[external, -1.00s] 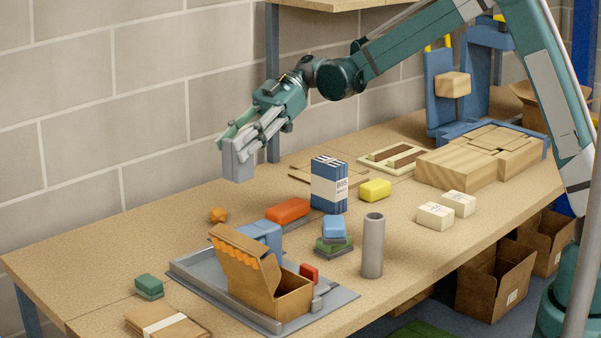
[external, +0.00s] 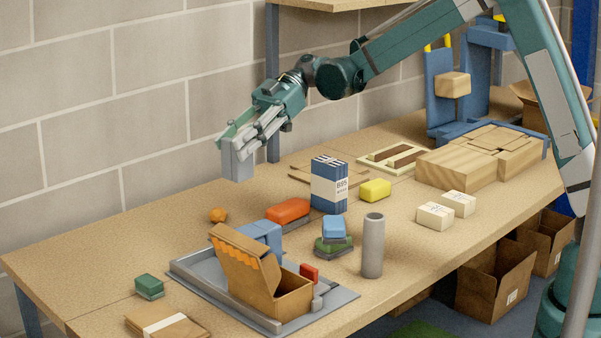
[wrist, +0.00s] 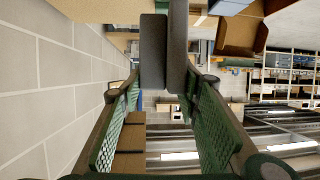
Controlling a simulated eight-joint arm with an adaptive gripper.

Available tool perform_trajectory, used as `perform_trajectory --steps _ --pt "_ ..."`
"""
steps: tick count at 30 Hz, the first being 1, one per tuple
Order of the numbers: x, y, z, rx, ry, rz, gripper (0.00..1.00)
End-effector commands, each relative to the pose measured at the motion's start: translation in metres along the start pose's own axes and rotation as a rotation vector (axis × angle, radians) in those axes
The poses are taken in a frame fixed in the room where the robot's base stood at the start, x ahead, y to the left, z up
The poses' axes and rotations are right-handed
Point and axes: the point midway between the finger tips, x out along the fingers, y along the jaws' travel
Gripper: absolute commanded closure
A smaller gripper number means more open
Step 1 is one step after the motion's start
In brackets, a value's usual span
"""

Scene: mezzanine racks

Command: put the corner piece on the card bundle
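My gripper (external: 238,148) is high above the far left part of the bench, near the block wall. Its fingers are closed on a grey, angled corner piece (external: 238,166), which hangs below the fingertips clear of the bench. In the wrist view the corner piece (wrist: 153,52) shows as two dark grey plates between the fingertips. The card bundle (external: 180,329), flat brown card with a white band, lies at the front left of the bench, cut by the bottom of the picture. It is well below and to the left of my gripper.
A grey tray (external: 200,286) with an open brown carton (external: 292,297) stands right of the bundle. A grey cylinder (external: 373,246) stands upright. The bench's left end is clear.

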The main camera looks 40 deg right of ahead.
Motion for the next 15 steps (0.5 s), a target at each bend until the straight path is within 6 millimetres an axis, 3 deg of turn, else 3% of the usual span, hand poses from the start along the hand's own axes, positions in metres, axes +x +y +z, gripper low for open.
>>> perform_trajectory --steps 8,15 --pt "0.032 -0.004 -0.01 -0.01 -0.001 -0.023 0.71" --pt "0.09 -0.014 -0.026 -0.027 -0.001 -0.067 0.71"
